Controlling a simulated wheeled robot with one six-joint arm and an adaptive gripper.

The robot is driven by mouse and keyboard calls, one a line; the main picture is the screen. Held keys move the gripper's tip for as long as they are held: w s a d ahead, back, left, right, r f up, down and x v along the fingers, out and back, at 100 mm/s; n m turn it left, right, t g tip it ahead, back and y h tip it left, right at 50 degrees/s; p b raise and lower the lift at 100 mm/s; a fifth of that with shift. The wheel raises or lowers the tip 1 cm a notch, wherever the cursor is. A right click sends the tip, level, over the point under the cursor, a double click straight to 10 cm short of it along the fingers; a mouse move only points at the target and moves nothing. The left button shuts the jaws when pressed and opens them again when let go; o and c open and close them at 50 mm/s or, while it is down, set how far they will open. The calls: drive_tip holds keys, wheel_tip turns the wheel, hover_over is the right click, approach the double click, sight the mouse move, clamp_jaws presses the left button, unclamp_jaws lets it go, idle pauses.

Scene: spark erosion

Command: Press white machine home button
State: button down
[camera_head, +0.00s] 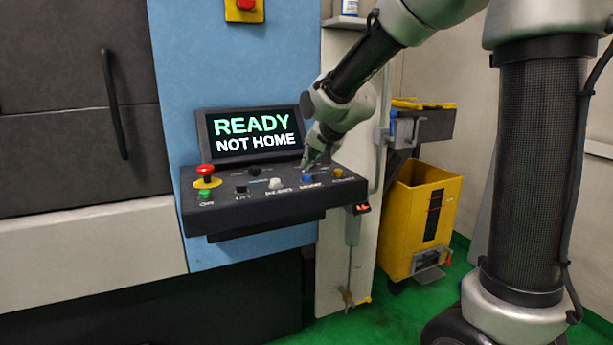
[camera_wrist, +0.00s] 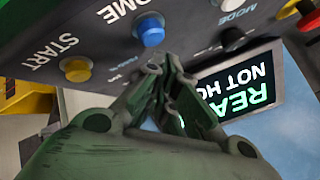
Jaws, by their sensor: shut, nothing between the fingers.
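The home button is blue (camera_head: 307,178) on the black sloped control panel (camera_head: 230,212) of the machine. In the wrist view the blue button (camera_wrist: 150,33) sits beside a partly cut-off label ending in "OME". My gripper (camera_head: 306,164) is shut and empty, just behind the button over the panel. In the wrist view the fingertips (camera_wrist: 164,66) are close to the button, with a small visible gap in the picture. The screen (camera_head: 254,134) reads "READY NOT HOME".
A yellow START button (camera_wrist: 76,68) lies on one side of the blue one, a white button (camera_head: 275,183) on the other. A black knob (camera_head: 241,188) and red emergency button (camera_head: 206,172) are further left. A yellow cart (camera_head: 410,225) stands right of the machine.

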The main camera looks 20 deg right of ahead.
drive_tip(key=shift+f, duration=0.2)
drive_tip(key=shift+f, duration=0.25)
drive_tip(key=shift+f, duration=0.4)
idle(0.7)
drive_tip(key=shift+r, duration=3.35)
